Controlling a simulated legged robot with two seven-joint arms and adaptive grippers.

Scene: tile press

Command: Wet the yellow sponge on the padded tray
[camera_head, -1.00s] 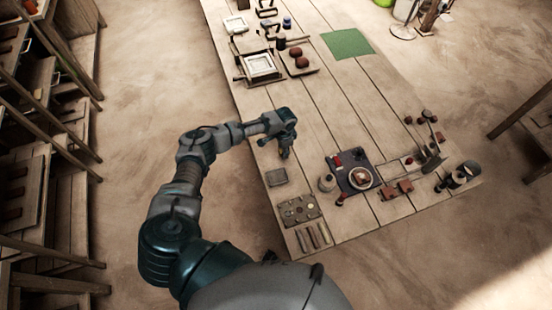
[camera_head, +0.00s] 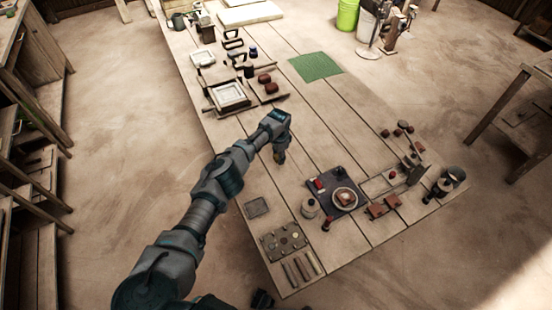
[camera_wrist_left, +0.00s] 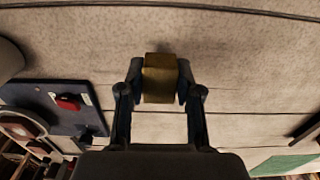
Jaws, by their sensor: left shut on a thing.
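My left gripper (camera_head: 279,152) is shut on a yellow-brown block, the sponge (camera_wrist_left: 160,78), and holds it over the bare planks of the table's middle. The sponge shows only as a small yellowish spot under the gripper in the head view (camera_head: 281,158). In the left wrist view it sits squarely between both fingers. A dark blue tray (camera_head: 325,199) lies to the gripper's lower right, apart from it, with a red piece and a round dish on it. I cannot tell whether this is the padded tray. My right gripper is not in view.
A framed tray with a white pad (camera_head: 230,97) stands farther up the table, and a green mat (camera_head: 316,66) lies near its right edge. A pale jar (camera_head: 310,208) stands beside the dark tray. A green bucket (camera_head: 347,16) is beyond the table. The planks around the gripper are clear.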

